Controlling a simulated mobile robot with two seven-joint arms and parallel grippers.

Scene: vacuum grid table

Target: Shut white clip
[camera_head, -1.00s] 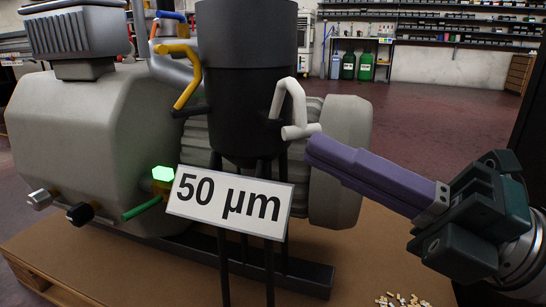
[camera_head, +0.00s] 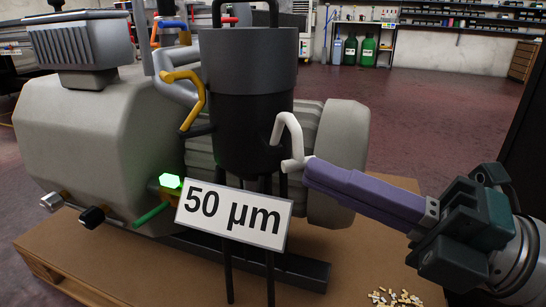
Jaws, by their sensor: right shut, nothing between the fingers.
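The white clip (camera_head: 290,139) is a bent white lever on the right side of the black cylinder (camera_head: 247,120). Its upper end curves near the cylinder, and its lower end sits at the tip of my right gripper (camera_head: 308,170). My right gripper has long purple fingers, pressed together with nothing between them. It comes in from the right, and its tip is touching or very close to the clip's lower end; I cannot tell which. A yellow clip (camera_head: 192,97) is on the cylinder's left side. My left gripper is not in view.
A "50 µm" sign (camera_head: 234,214) stands in front of the cylinder's legs. A large grey machine (camera_head: 90,150) with a lit green button (camera_head: 170,181) fills the left. A grey rounded tank (camera_head: 340,150) stands behind the clip. Small pale pieces (camera_head: 395,298) lie on the brown board.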

